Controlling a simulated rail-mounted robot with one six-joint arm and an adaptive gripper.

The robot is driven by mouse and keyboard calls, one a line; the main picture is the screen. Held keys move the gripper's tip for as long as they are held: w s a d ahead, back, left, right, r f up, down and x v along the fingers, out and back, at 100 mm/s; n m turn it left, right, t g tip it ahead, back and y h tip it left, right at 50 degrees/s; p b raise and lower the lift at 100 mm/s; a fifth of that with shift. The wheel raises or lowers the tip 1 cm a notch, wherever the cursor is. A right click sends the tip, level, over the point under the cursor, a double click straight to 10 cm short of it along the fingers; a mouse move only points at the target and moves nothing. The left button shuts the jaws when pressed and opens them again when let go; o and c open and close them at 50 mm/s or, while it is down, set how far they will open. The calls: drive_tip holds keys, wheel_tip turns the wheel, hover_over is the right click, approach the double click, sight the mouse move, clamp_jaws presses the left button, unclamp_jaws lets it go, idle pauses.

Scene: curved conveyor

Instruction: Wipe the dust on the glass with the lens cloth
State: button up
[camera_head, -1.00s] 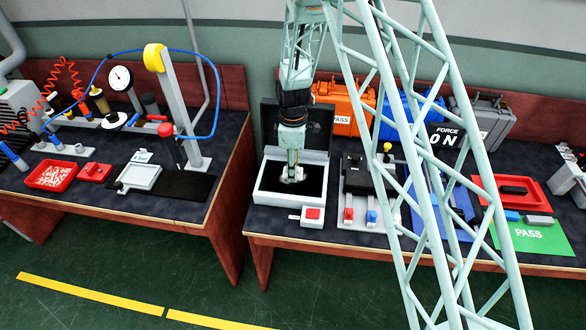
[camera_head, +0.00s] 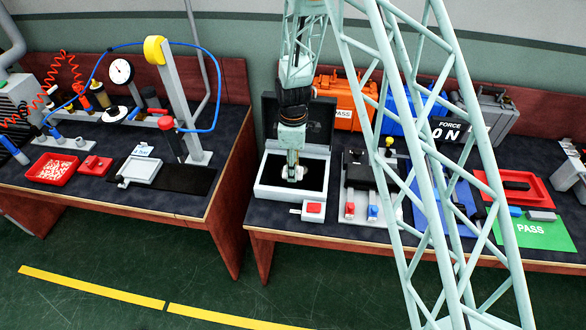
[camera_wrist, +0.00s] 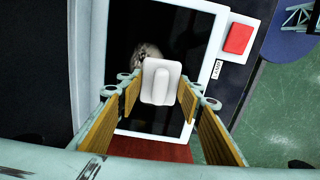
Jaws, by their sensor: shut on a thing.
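The glass (camera_head: 313,178) is a dark pane in a white frame on the right bench; it also shows in the wrist view (camera_wrist: 190,35). My gripper (camera_head: 291,163) points down over the middle of the pane. In the wrist view my gripper (camera_wrist: 160,92) is shut on a white pad with a raised grip, which I take as the lens cloth (camera_wrist: 161,80). The cloth also shows in the head view (camera_head: 291,174), low over the glass; contact cannot be told. A pale greyish dust smudge (camera_wrist: 147,54) lies just beyond the cloth in the wrist view.
A small white box with a red button (camera_head: 314,208) sits at the frame's front edge. A dark raised panel (camera_head: 268,118) stands behind it. A fixture with red and blue knobs (camera_head: 361,211) is close on the right. Orange and blue cases stand at the back.

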drive_tip(key=shift+s+a+b, duration=0.15)
drive_tip(key=shift+s+b, duration=0.05)
drive_tip(key=shift+s, duration=0.55)
drive_tip(key=shift+s+a+b, duration=0.1)
drive_tip(key=shift+s+b, duration=0.05)
drive_tip(key=shift+s, duration=0.6)
drive_tip(key=shift+w+a, duration=0.15)
drive_tip(key=shift+a, duration=0.65)
drive_tip(key=shift+w+d+r, duration=0.1)
drive_tip(key=shift+w+d, duration=0.1)
drive_tip(key=shift+w, duration=1.3)
drive_tip(key=shift+w, duration=0.15)
drive_tip(key=shift+w+d, duration=0.2)
drive_tip(key=shift+w, duration=1.05)
